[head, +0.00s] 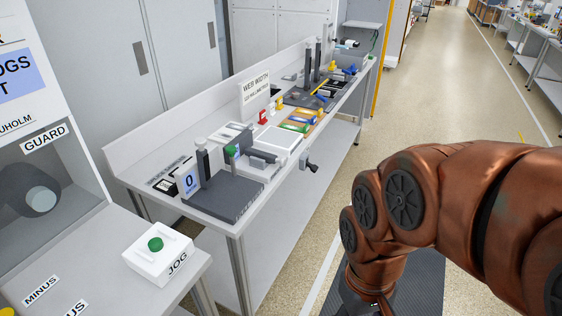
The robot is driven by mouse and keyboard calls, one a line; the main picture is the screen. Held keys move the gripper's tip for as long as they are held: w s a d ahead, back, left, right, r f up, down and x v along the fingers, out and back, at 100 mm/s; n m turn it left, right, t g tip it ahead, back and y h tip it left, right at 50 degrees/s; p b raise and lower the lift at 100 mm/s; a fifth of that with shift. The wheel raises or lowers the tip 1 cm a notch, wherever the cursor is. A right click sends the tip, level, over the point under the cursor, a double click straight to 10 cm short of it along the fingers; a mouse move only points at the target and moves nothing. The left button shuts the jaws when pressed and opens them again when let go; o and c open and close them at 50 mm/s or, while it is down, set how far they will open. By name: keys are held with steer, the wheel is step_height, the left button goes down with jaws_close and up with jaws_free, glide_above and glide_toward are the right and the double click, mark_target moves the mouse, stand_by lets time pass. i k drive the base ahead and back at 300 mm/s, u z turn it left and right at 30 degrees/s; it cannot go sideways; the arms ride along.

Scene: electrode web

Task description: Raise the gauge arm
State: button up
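A gauge stands at the near end of the long bench. It has a dark flat base plate (228,196), a dark upright post (203,162) and a small display (189,182) reading 0. My copper arm fills the right side, apart from the bench. My gripper is not in view.
The bench (240,216) also carries a WEB WIDTH sign (256,92), coloured blocks and a second dark stand (303,98) farther back. A JOG box (160,253) with a green button is at the near left, beside a GUARD housing (40,190). The aisle floor (450,85) is clear.

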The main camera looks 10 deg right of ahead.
mark_target(269, 158)
steer(key=u, duration=0.05)
steer(key=k, duration=0.5)
steer(key=z, duration=0.95)
steer(key=i, duration=0.95)
steer(key=u, duration=1.6)
